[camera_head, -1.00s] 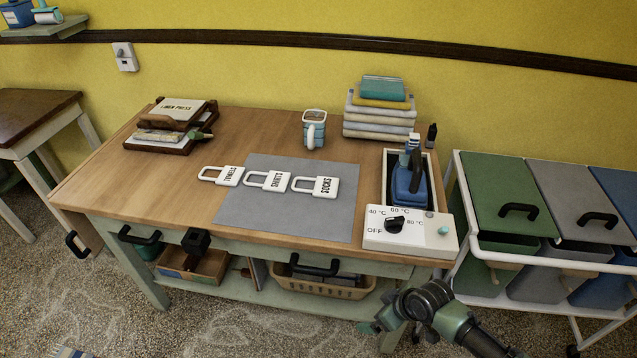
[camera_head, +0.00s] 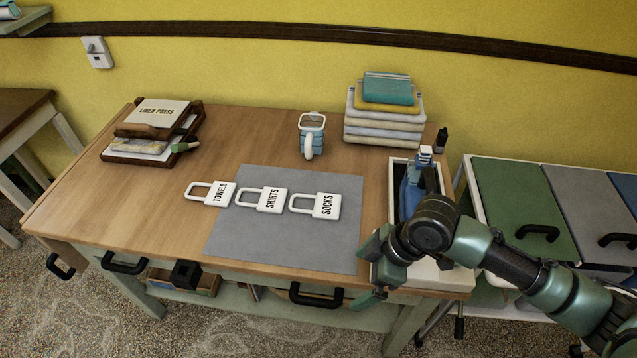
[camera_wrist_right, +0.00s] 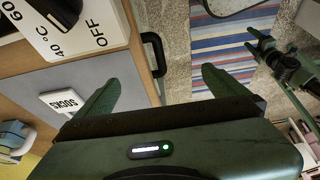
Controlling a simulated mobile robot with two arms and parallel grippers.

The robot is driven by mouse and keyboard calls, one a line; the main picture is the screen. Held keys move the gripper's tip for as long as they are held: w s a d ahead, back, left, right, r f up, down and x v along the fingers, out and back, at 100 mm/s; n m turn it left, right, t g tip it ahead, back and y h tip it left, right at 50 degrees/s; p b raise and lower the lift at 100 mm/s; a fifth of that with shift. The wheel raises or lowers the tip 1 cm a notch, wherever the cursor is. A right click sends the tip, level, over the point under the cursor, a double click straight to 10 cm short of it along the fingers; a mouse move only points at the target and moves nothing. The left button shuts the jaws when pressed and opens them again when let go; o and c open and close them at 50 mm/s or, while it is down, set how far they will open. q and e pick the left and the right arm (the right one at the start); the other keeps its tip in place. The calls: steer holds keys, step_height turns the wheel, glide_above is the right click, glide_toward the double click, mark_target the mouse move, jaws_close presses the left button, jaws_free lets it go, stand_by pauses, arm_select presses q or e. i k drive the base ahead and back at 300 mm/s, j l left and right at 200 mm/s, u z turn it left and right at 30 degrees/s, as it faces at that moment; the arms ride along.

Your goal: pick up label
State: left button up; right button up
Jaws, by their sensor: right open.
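Three white padlock-shaped labels lie in a row on the table: TOWELS (camera_head: 219,193), SHIRTS (camera_head: 271,200) and SOCKS (camera_head: 326,206). SHIRTS and SOCKS are on the grey mat (camera_head: 285,248); TOWELS is mostly on bare wood at its left edge. My right gripper (camera_head: 366,272) is open and empty, above the table's front right part, right of the mat and apart from the labels. In the right wrist view its open fingers (camera_wrist_right: 160,80) show, with the SOCKS label (camera_wrist_right: 66,103) left of them. What looks like my left gripper (camera_wrist_right: 256,42) shows small there; its jaws are unclear.
The dial panel (camera_wrist_right: 70,30) is mostly hidden in the head view. A mug (camera_head: 311,138), folded towels (camera_head: 385,118) and a wooden tray (camera_head: 135,160) stand behind the labels.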

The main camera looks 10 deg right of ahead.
mark_target(328, 206)
steer(key=i, duration=0.9)
